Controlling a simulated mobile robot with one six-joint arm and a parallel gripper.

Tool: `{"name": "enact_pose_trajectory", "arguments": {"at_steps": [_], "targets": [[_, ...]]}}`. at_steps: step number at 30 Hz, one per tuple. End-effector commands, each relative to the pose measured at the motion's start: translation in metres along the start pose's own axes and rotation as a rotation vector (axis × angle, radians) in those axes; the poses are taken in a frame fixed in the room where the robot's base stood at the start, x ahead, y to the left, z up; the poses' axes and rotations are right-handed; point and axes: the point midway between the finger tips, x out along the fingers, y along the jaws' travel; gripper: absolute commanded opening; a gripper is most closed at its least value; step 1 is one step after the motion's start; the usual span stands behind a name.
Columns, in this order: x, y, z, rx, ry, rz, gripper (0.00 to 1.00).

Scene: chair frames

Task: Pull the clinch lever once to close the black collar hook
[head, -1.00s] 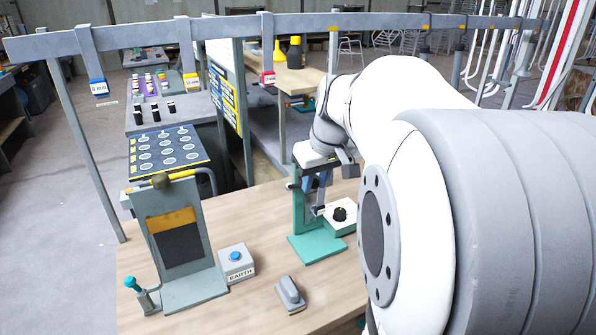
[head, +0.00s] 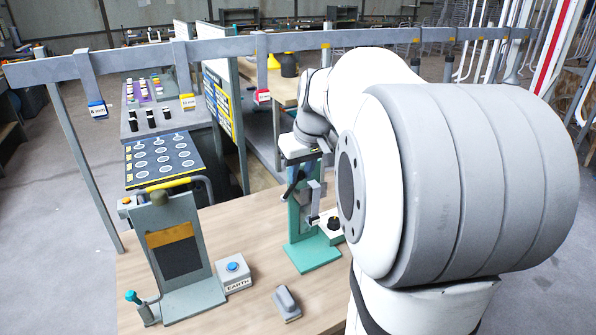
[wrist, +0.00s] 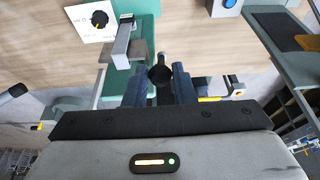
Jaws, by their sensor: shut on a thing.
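The teal clinch press (head: 294,228) stands on the wooden bench, with a grey metal head on its column. In the wrist view, my gripper (wrist: 160,88) is shut on the clinch lever (wrist: 158,74), a dark bar with a rounded end between the two fingers. The press also shows in the wrist view (wrist: 146,8), beyond the fingers with its grey bracket. In the head view, my gripper (head: 298,170) is at the upper part of the press, partly hidden by the wrist. I cannot make out the black collar hook clearly.
A white box with a black knob (head: 334,223) stands beside the press. An overhead rail with tags crosses the view.

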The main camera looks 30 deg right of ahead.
Motion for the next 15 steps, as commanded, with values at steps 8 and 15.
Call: {"name": "enact_pose_trajectory", "arguments": {"at_steps": [8,15], "targets": [[-0.002,0.000,-0.002,0.000,0.006,0.002,0.09],[-0.008,0.000,-0.021,-0.001,0.005,0.001,0.09]]}}
